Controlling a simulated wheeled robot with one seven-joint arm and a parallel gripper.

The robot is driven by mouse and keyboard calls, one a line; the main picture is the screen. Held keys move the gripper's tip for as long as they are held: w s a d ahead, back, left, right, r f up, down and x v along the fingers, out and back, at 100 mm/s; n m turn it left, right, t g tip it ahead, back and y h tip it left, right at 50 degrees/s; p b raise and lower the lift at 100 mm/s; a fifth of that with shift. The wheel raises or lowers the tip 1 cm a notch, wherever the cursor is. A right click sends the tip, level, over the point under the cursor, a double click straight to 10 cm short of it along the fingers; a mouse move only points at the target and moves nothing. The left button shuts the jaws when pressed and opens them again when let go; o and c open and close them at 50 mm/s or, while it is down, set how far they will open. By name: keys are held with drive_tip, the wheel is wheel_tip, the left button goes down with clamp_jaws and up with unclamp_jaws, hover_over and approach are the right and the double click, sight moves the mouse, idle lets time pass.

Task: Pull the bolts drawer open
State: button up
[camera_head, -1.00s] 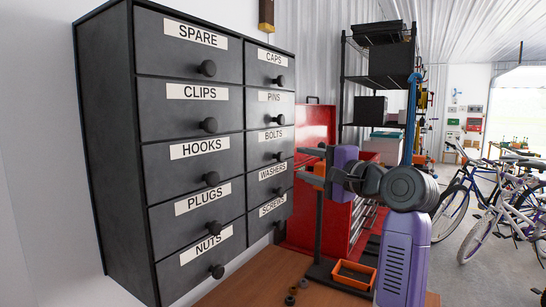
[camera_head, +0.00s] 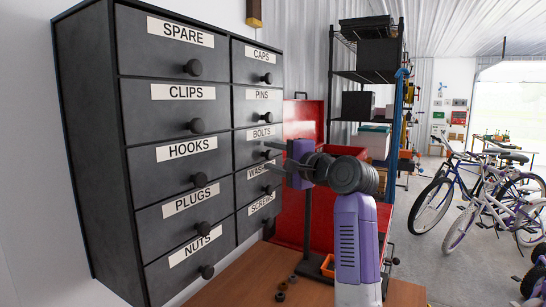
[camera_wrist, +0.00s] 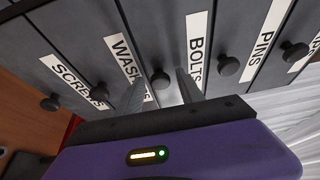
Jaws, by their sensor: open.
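The closed bolts drawer (camera_head: 243,154) is the third one down in the right column of the dark cabinet, with a white BOLTS label. Its round black knob (camera_wrist: 160,80) shows between my two fingers in the wrist view. My gripper (camera_head: 269,155) is open, with its fingertips to either side of the knob, close to the drawer front. I cannot tell whether a finger touches the knob. In the wrist view the BOLTS label (camera_wrist: 197,50) lies right of the knob, partly behind one finger.
The pins drawer knob (camera_head: 266,115) is above and the washers drawer knob (camera_head: 268,188) below. A red metal chest (camera_head: 302,122) stands right behind the cabinet. The wooden bench (camera_head: 240,282) below holds an orange tray (camera_head: 328,265) and small dark rings. Bicycles stand at the right.

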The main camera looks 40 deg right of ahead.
clamp_jaws()
idle(1.3)
